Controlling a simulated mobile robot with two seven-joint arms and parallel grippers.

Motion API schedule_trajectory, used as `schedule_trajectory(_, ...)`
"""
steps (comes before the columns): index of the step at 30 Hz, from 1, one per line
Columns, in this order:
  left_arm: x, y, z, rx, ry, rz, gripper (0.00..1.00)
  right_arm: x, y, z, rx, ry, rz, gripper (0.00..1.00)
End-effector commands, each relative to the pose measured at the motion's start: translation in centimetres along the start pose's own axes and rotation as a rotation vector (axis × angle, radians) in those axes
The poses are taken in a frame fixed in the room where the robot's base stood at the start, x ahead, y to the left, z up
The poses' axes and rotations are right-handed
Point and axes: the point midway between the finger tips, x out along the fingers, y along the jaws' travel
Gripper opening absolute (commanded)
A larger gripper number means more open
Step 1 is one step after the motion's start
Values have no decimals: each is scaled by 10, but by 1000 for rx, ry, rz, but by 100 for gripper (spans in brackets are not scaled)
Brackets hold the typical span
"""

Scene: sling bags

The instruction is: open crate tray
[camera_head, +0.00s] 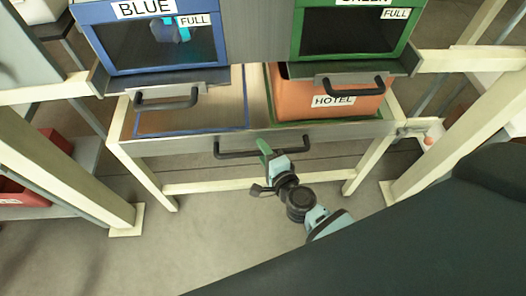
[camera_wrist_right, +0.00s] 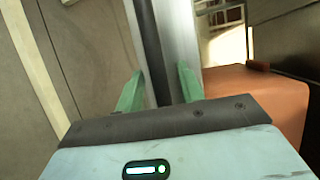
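The crate tray (camera_head: 190,145) is a metal drawer-like tray under the two bins, with a black bar handle (camera_head: 230,154) on its front. An orange crate labelled HOTEL (camera_head: 325,88) sits in its green-outlined right part. The blue-outlined left part (camera_head: 190,105) is empty. My right gripper (camera_head: 265,152) is at the middle of the handle. In the right wrist view its green fingers (camera_wrist_right: 160,72) are apart, one on each side of the dark handle bar (camera_wrist_right: 149,40), with gaps showing. My left gripper is not in view.
Above the tray are a blue bin (camera_head: 108,59) and a green bin (camera_head: 300,55), both marked FULL, with black handles below them. Cream frame legs (camera_head: 155,180) stand at both sides. Red crates (camera_head: 20,193) are at the left. The floor in front is clear.

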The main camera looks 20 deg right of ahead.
Motion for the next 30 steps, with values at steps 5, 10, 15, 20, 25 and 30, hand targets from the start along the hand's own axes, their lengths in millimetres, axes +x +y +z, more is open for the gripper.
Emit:
schedule_trajectory(5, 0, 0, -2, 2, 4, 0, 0, 0, 0, 0, 0, 0, 0, 38)
schedule_trajectory(10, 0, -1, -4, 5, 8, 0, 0, 0, 0, 0, 0, 0, 0, 17)
schedule_trajectory(15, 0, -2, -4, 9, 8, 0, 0, 0, 0, 0, 0, 0, 0, 0)
schedule_trajectory(20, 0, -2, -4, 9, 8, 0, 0, 0, 0, 0, 0, 0, 0, 0)
schedule_trajectory(25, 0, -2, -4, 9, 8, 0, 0, -3, 1, 1, 1, 0, 1, 0)
schedule_trajectory(30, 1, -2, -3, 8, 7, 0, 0, -18, 5, 8, 3, 1, 2, 0)
